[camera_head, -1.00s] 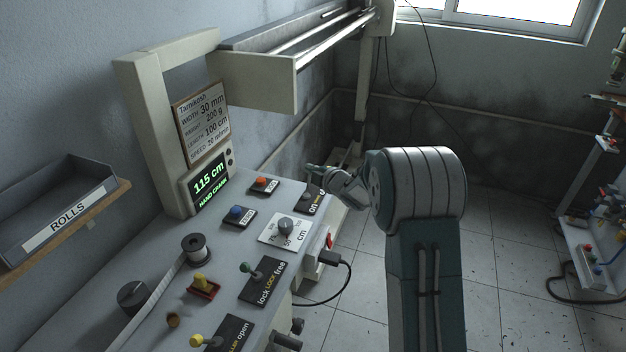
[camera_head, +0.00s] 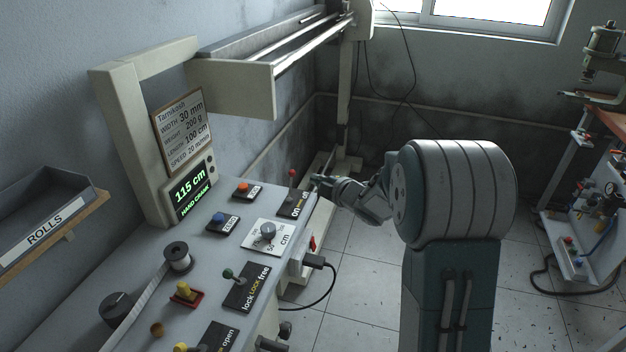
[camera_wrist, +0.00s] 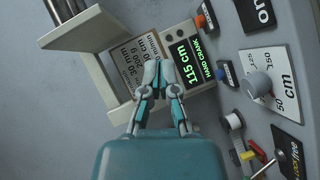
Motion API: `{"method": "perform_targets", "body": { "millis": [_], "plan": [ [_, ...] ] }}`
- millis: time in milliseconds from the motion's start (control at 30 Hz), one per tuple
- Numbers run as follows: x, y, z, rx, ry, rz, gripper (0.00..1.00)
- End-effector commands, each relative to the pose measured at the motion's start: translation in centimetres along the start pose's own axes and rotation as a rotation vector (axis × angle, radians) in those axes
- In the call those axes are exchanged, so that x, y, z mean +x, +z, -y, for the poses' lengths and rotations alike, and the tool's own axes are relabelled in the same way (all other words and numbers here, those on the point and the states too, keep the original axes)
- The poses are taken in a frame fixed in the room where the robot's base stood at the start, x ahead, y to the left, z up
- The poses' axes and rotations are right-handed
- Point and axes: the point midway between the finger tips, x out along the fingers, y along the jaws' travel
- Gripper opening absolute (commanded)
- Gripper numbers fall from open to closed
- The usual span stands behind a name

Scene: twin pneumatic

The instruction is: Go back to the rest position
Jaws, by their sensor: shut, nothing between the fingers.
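My gripper (camera_head: 322,181) is at the far right edge of the control panel in the head view, just right of the red-tipped on/off lever (camera_head: 292,177). Whether it touches the panel is unclear there. In the wrist view my gripper (camera_wrist: 159,72) has its two fingers close together, shut and empty. Behind them are the green "115 cm HAND CRANK" display (camera_wrist: 182,60) and the white label card (camera_wrist: 140,62). My folded arm fills the right middle of the head view.
The panel (camera_head: 205,255) carries an orange button (camera_head: 243,187), a blue button (camera_head: 219,217), a dial (camera_head: 266,231) and a green-tipped lock lever (camera_head: 229,274). A second machine (camera_head: 580,240) stands at the right. Tiled floor (camera_head: 350,290) lies between them.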

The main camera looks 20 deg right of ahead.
Motion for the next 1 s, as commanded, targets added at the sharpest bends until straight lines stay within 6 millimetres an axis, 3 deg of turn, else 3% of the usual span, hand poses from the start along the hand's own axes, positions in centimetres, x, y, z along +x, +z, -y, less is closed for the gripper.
{"method": "perform_targets", "body": {
  "millis": [167, 367, 500, 667, 867, 1000],
  "plan": [
    [-0.1, -0.1, -0.3, 0.005, 0.0, 0.01, 0.0],
    [-2.7, -1.3, -3.4, 0.111, 0.001, 0.172, 0.0],
    [-6.2, -2.4, -5.2, 0.258, 0.003, 0.331, 0.0],
    [-10.8, -4.2, -5.8, 0.449, 0.002, 0.489, 0.0],
    [-17.2, -7.2, -4.6, 0.717, -0.015, 0.656, 0.0],
    [-21.8, -9.9, -2.5, 0.913, -0.048, 0.752, 0.0]
  ]
}}
